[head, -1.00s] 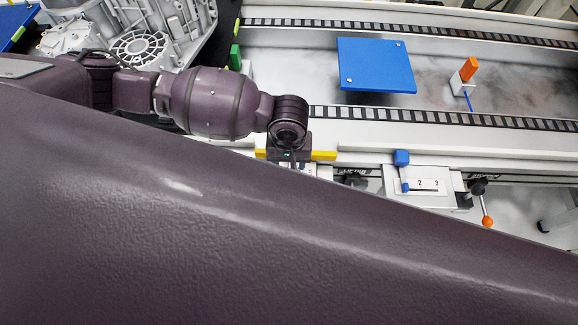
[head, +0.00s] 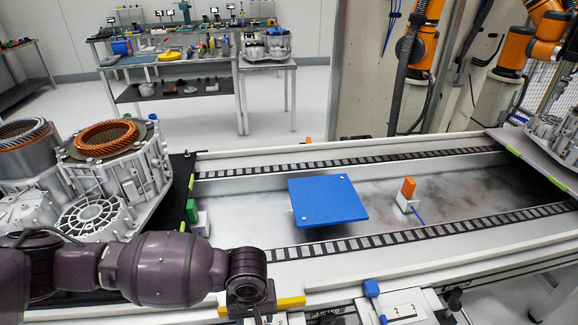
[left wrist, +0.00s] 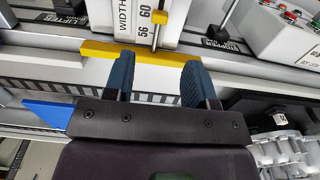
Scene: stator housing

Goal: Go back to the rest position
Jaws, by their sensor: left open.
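My left arm comes in from the left in the head view and ends at the front edge of the conveyor, above a yellow bar (head: 291,302). My left gripper (left wrist: 160,68) shows in the left wrist view with its two blue-tipped fingers apart and nothing between them. The yellow bar also shows there just beyond the fingers (left wrist: 98,50). The left fingertips are hidden in the head view. My right gripper is in neither view.
The conveyor (head: 262,259) carries a blue plate (head: 328,200) and an orange-topped block (head: 406,196). Stator housings (head: 122,185) stand at the left. Orange robot arms (head: 425,25) stand at the back right. A control box (left wrist: 285,30) is at the wrist view's upper right.

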